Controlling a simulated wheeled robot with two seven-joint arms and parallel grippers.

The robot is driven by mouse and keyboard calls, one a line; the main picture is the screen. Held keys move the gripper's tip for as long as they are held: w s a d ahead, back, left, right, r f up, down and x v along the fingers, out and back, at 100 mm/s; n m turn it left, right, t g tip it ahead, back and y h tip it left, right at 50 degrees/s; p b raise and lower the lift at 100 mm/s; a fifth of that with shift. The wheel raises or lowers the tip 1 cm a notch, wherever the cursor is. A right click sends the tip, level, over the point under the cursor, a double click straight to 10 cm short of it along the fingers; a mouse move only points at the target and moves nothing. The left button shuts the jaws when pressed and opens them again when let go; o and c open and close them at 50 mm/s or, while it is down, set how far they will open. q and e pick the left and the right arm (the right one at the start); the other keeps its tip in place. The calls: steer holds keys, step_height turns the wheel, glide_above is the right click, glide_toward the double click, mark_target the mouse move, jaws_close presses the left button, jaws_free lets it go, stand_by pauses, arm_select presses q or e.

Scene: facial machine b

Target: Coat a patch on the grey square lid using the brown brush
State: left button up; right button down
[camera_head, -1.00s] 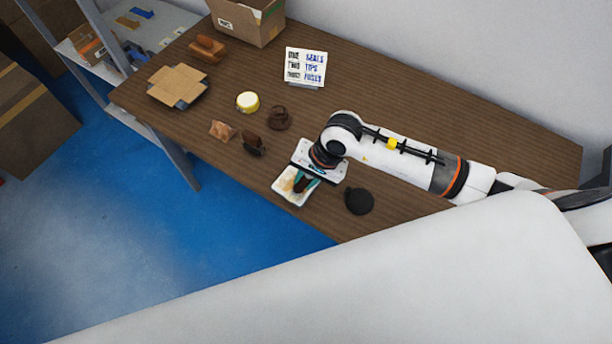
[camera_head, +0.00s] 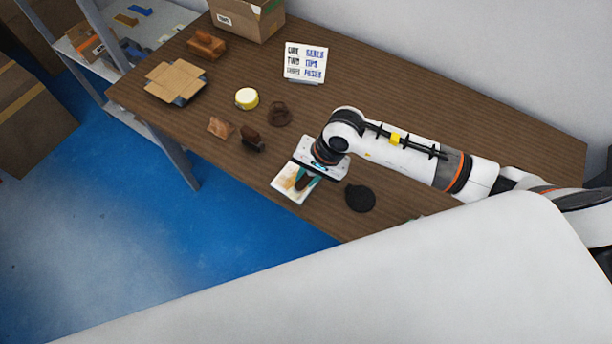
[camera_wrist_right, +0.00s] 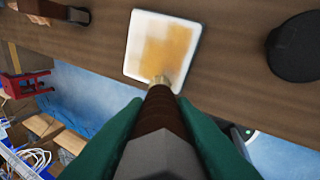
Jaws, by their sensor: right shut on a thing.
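The square lid (camera_head: 283,191) lies flat near the table's front edge; it looks pale, with an uneven yellow-orange patch over much of its face. It also shows in the right wrist view (camera_wrist_right: 138,22). My right gripper (camera_head: 307,178) is over the lid's right side, its green fingers shut on the brown brush (camera_wrist_right: 158,112). The brush points at the lid, and its pale bristle tip overlaps the lid's near edge in the wrist view. I cannot tell for certain whether the bristles touch. My left gripper is not in view.
A round black object (camera_head: 360,198) lies right of the lid. Brown items (camera_head: 251,138), a yellow-topped jar (camera_head: 247,99), an open carton (camera_head: 175,82) and a sign (camera_head: 305,62) stand farther left and back. The table's back right is clear.

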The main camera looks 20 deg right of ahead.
steer(key=shift+w+d+b, duration=0.7)
steer(key=shift+w+d, duration=0.1)
steer(key=shift+d, duration=0.3)
steer(key=shift+f, duration=0.1)
steer(key=w+d+b, duration=0.3)
steer(key=d+b, duration=0.2)
steer(key=shift+w+d, duration=0.15)
steer(key=shift+w, duration=0.2)
